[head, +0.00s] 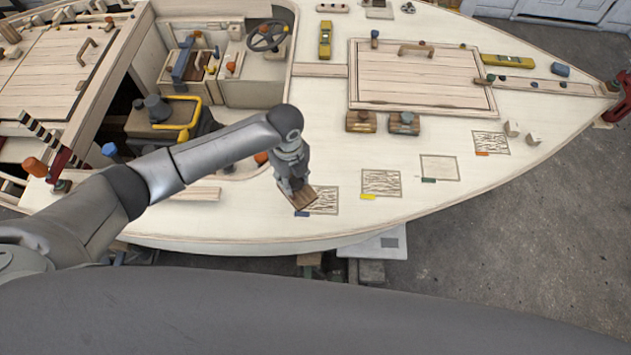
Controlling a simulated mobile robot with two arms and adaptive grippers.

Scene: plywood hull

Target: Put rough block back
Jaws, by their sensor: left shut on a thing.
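My left gripper (297,188) is shut on a brown wooden block (302,198). It holds the block at the left edge of a dark-scribbled square (325,201) with a blue tag. I cannot tell whether the block touches the deck. The gripper hides the block's top, and no marking shows that it is the rough one. Two similar brown blocks stand side by side below the hatch: one with an orange-brown top (361,122), one with a grey-blue top (404,124). My right gripper is not in view.
Along the pale deck (400,220) lie a scribbled square (381,182) with a yellow tag, a plain square (439,167) with a green tag and a scribbled one (491,142) with an orange tag. The hatch (420,75) has a raised handle. The cockpit lies left.

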